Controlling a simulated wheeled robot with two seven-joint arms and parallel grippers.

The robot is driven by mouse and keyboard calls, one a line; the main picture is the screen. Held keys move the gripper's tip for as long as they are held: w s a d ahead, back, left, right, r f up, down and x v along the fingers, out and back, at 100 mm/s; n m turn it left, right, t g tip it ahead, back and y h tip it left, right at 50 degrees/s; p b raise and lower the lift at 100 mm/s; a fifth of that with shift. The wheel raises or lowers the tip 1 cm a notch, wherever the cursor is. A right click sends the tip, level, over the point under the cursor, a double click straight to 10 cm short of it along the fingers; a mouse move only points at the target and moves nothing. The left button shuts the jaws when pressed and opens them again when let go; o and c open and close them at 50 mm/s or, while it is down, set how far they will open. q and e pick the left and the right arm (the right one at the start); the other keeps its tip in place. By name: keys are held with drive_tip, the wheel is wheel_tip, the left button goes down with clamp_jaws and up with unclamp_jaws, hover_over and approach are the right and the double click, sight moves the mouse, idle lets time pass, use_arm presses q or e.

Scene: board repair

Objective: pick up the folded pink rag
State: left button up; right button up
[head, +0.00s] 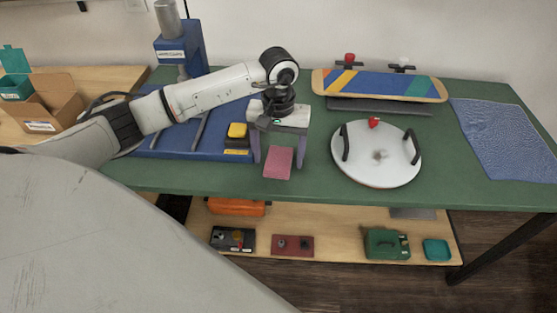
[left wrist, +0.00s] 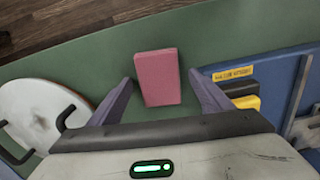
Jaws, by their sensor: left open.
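The folded pink rag (head: 278,163) lies flat on the green bench top (head: 230,181), near its front edge, in the head view. In the left wrist view the rag (left wrist: 158,77) sits ahead of and between the fingers. My left gripper (head: 278,158) is open, its two grey-purple fingers (left wrist: 160,88) pointing down, one on each side of the rag. The fingers look apart from the rag, and nothing is held. I cannot tell the exact height of the fingertips above the bench. My right gripper is not in view.
A yellow-and-black block (head: 237,131) on a blue base (head: 190,146) stands just left of the gripper. A white round lid with black handles (head: 377,170) lies to the right. A skateboard deck (head: 380,85) and blue cloth (head: 505,140) are further off. The bench's front edge is close.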

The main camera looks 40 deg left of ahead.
sight(278, 158)
use_arm(q)
drive_tip(key=c, duration=1.1)
drive_tip(key=shift+r, duration=0.1)
wheel_tip(278, 158, up, 10)
drive_tip(key=shift+f, duration=0.1)
